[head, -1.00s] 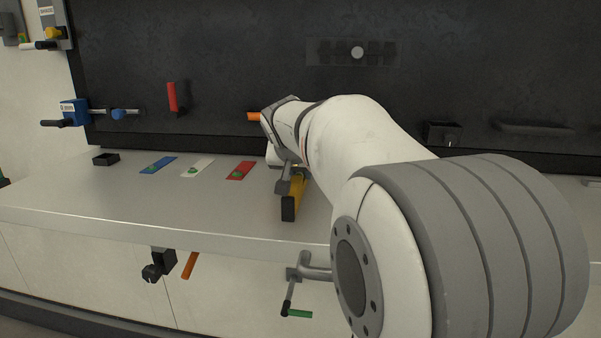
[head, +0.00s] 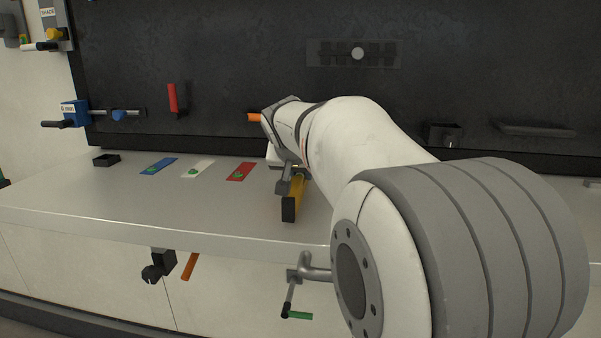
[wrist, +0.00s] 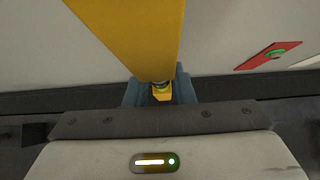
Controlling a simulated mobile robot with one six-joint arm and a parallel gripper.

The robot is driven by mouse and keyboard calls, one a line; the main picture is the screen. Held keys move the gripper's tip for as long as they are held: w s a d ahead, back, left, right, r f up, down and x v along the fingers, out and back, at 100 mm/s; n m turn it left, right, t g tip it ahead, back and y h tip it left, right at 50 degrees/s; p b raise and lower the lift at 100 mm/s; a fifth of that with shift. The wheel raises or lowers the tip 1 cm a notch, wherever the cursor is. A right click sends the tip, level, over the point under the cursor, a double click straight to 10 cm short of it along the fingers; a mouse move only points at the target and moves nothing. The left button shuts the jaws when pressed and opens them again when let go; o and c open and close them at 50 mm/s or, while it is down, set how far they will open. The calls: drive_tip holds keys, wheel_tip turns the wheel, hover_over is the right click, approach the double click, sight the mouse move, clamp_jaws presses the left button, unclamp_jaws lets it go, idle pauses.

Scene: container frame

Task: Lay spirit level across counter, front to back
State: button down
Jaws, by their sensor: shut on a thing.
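The spirit level (head: 295,196) is a yellow bar with a dark end cap. In the head view it lies at the counter's middle, pointing front to back, its dark end toward the front edge. My gripper (head: 291,177) is shut on it from above. In the wrist view the yellow level (wrist: 133,30) runs from the top edge down into my gripper (wrist: 161,92). The counter (head: 150,213) is a pale grey slab. My arm hides the level's far end, and I cannot tell whether its underside touches the counter.
Blue (head: 158,165), white (head: 198,169) and red (head: 240,171) strips with green marks lie left of the level. A small black tray (head: 106,159) sits at the back left. A dark panel (head: 220,70) rises behind.

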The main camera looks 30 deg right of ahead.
drive_tip(key=shift+f+b, duration=0.6)
drive_tip(key=shift+b, duration=0.05)
drive_tip(key=shift+r, duration=0.1)
drive_tip(key=c, duration=1.1)
unclamp_jaws()
drive_tip(key=shift+c, duration=0.2)
